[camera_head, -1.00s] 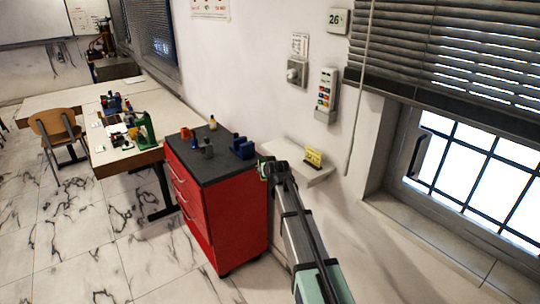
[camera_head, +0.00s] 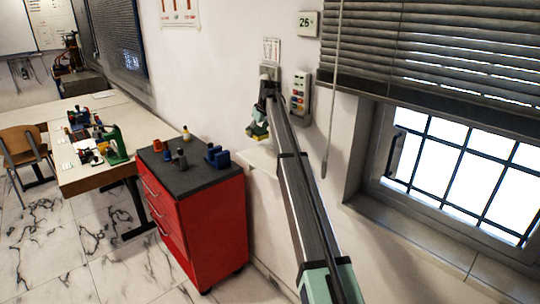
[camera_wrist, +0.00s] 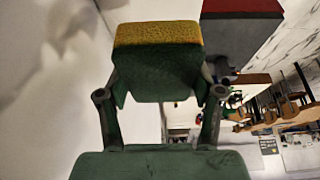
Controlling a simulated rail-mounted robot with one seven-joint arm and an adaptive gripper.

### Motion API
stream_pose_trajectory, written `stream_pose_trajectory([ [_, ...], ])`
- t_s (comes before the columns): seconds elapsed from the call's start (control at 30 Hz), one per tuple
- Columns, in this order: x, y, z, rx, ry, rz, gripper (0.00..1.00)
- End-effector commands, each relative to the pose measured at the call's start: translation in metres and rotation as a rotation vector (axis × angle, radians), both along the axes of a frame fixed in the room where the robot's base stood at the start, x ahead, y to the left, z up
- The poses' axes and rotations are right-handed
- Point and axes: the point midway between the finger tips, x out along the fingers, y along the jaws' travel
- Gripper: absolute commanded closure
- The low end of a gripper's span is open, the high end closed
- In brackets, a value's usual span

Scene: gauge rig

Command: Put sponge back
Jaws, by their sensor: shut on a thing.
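The sponge (camera_wrist: 158,60) has a yellow layer on a dark green layer. It is between the two fingers of my gripper (camera_wrist: 160,95) in the wrist view. My gripper (camera_head: 258,122) is shut on it. In the head view the sponge (camera_head: 258,131) shows as a small yellow and green patch below the end of my arm, near the wall. It appears above the white wall shelf (camera_head: 255,158), with no clear contact. My arm covers the right part of the shelf.
A red drawer cabinet (camera_head: 202,230) with a dark top stands left of the shelf. It carries a blue block (camera_head: 217,156) and several small items. A control box (camera_head: 300,93) hangs on the wall just right of my arm. A barred window (camera_head: 460,170) is at right.

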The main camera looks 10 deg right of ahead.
Motion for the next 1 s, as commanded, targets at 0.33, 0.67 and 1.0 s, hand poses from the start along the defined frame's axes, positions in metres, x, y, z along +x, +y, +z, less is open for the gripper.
stream_pose_trajectory([
  [0.33, -0.004, 0.000, -0.033, -0.008, 0.015, 0.032, 0.62],
  [0.67, -0.004, 0.000, -0.067, -0.007, 0.013, 0.030, 0.62],
  [1.0, -0.003, 0.000, -0.095, -0.008, 0.011, 0.029, 0.62],
])
